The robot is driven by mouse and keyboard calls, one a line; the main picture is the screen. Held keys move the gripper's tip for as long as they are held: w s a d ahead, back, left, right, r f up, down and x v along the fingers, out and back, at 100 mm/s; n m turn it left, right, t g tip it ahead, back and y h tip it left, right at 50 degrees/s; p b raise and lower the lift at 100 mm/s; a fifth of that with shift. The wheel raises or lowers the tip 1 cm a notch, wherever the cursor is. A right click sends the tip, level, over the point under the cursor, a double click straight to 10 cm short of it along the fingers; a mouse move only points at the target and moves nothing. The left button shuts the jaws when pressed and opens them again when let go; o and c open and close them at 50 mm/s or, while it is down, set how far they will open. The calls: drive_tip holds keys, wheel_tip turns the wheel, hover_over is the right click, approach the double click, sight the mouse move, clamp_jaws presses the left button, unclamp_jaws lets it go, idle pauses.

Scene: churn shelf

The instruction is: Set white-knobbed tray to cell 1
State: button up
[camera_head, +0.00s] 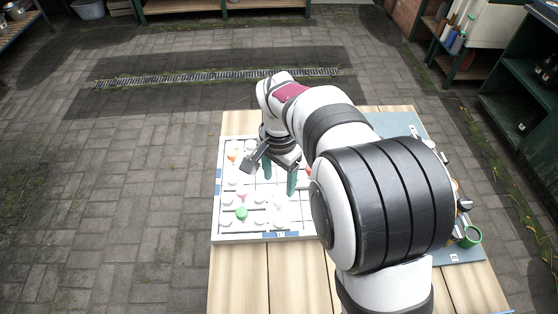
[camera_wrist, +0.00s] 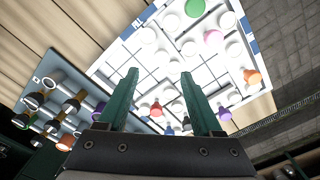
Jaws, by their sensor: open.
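A white gridded board (camera_head: 221,190) lies on the wooden table, with round white pieces and coloured knobs in its cells. It also shows in the wrist view (camera_wrist: 121,58). A green knob (camera_head: 241,213), a pink one (camera_head: 242,195) and an orange one (camera_head: 232,156) are on its left half. In the wrist view, purple (camera_wrist: 224,113), red (camera_wrist: 156,110) and blue (camera_wrist: 168,130) knobs are near my fingers. I cannot tell which piece is the white-knobbed tray, nor which cell is 1. My gripper (camera_head: 280,179) is open and empty over the board; its fingers (camera_wrist: 159,85) point at the grid.
A blue-grey panel (camera_head: 395,124) lies right of the board, partly hidden by my arm. Several dark cylinders with coloured ends stand on it in the wrist view (camera_wrist: 75,102). A green-rimmed one (camera_head: 470,237) is at its near right. Bare table (camera_head: 270,280) lies in front of the board.

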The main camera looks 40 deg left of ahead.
wheel_tip(320, 180, up, 8)
idle(0.4)
drive_tip(key=d+r+m, duration=0.1)
drive_tip(key=d+r, duration=0.1)
drive_tip(key=d, duration=0.7)
drive_tip(key=d+r+m, duration=0.1)
drive_tip(key=d+r, duration=0.1)
drive_tip(key=d, duration=0.7)
drive_tip(key=s+d+f+m+y, duration=0.1)
drive_tip(key=s+d+f+m, duration=0.2)
drive_tip(key=s+d, duration=1)
drive_tip(key=shift+d+f+m+y, duration=0.35)
drive_tip(key=shift+d+f, duration=0.35)
drive_tip(key=shift+d, duration=0.35)
